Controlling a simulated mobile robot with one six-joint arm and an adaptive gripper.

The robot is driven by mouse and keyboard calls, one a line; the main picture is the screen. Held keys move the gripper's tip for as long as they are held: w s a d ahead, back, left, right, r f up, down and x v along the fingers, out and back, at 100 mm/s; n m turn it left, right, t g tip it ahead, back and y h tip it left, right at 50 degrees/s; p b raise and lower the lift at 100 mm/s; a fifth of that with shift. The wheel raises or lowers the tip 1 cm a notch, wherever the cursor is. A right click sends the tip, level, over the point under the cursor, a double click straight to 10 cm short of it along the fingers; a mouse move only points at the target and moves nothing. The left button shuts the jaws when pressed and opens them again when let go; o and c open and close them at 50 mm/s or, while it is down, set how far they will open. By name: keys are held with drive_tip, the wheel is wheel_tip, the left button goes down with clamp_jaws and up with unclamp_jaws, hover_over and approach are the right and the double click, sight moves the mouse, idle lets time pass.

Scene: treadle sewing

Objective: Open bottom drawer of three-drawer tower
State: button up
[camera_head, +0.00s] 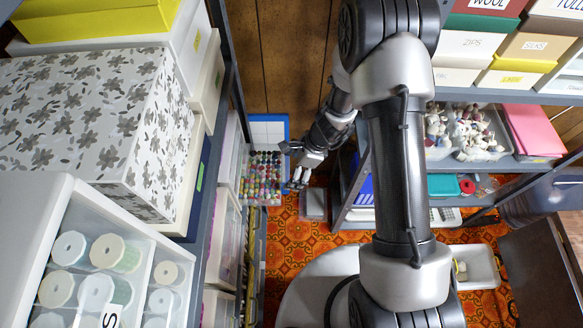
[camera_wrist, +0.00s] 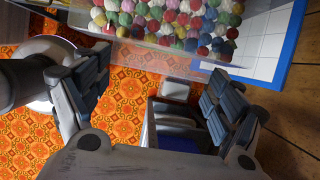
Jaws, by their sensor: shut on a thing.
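A clear drawer (camera_head: 277,199) full of small coloured balls stands out from the left side in the head view, near the back wall. It also fills the top of the wrist view, where its clear front (camera_wrist: 165,50) faces me. I cannot tell from these views which level of the tower it is. My gripper (camera_head: 292,168) is at the right side of this drawer in the head view. In the wrist view, its two fingers (camera_wrist: 160,65) are wide apart, with their tips at the drawer's front; the contact itself is not clear. The jaws are shut on the drawer's front.
A blue-edged white gridded panel (camera_head: 268,129) stands behind the drawer. Shelving with boxes (camera_head: 90,120) lines the left, and a shelf unit (camera_head: 490,180) stands at right. A small grey box (camera_head: 314,204) sits on the orange patterned floor (camera_head: 300,238), which is partly clear.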

drive_tip(key=d, duration=0.3)
drive_tip(key=shift+s+d, duration=0.1)
drive_tip(key=shift+d, duration=0.3)
drive_tip(key=o, duration=1.3)
drive_tip(key=shift+o, duration=0.2)
drive_tip(key=shift+a, duration=0.1)
drive_tip(key=v, duration=1.2)
